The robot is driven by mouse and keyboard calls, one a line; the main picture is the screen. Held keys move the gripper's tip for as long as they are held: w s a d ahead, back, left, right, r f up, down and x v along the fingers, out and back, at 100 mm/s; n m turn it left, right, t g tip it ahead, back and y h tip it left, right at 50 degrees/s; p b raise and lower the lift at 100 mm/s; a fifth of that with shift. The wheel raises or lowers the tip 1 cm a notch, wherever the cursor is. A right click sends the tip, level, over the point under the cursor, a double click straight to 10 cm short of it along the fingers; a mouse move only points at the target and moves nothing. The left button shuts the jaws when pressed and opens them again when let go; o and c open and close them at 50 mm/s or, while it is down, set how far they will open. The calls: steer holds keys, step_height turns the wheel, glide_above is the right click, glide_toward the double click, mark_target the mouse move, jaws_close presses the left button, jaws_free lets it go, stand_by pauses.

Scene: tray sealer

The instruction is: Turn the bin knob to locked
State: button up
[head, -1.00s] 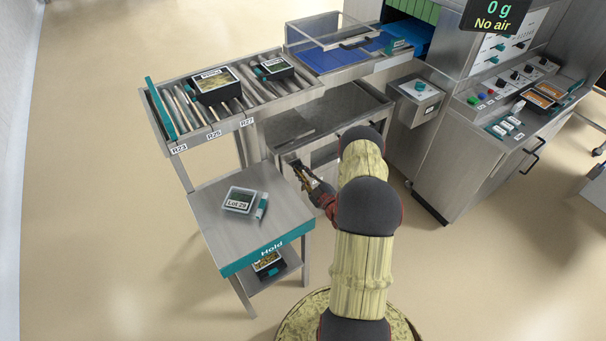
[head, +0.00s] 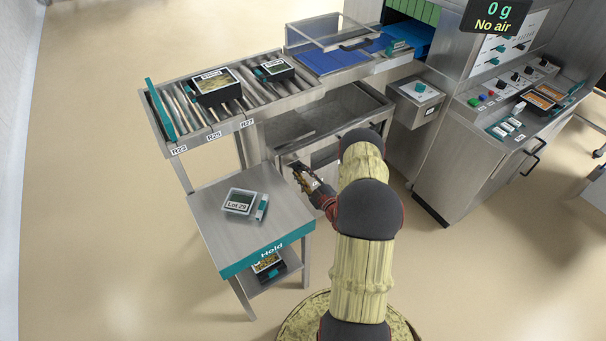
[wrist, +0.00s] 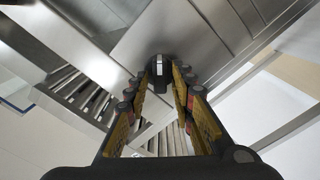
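The bin knob (wrist: 160,68) is black with a white mark and sits on a steel front panel (wrist: 190,30) in the wrist view. My gripper (wrist: 163,72) has its two fingertips on either side of the knob, closed in on it. The panel's edges run diagonally in the wrist view. In the head view my gripper (head: 299,168) is at the front of the steel bin (head: 340,148) under the conveyor. The knob is hidden or too small to make out in the head view, and I see no lock marking.
The hold table (head: 205,215) with a labelled tray (head: 239,200) stands close to the left of my gripper. The roller conveyor (head: 178,108) carries black trays above. A control box (head: 415,100) and the sealer cabinet (head: 450,175) stand to the right. Floor is clear around them.

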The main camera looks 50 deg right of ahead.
steer(key=shift+o, duration=0.6)
steer(key=shift+s, duration=0.15)
steer(key=shift+s, duration=0.35)
steer(key=v, duration=1.1)
steer(key=shift+a, duration=0.2)
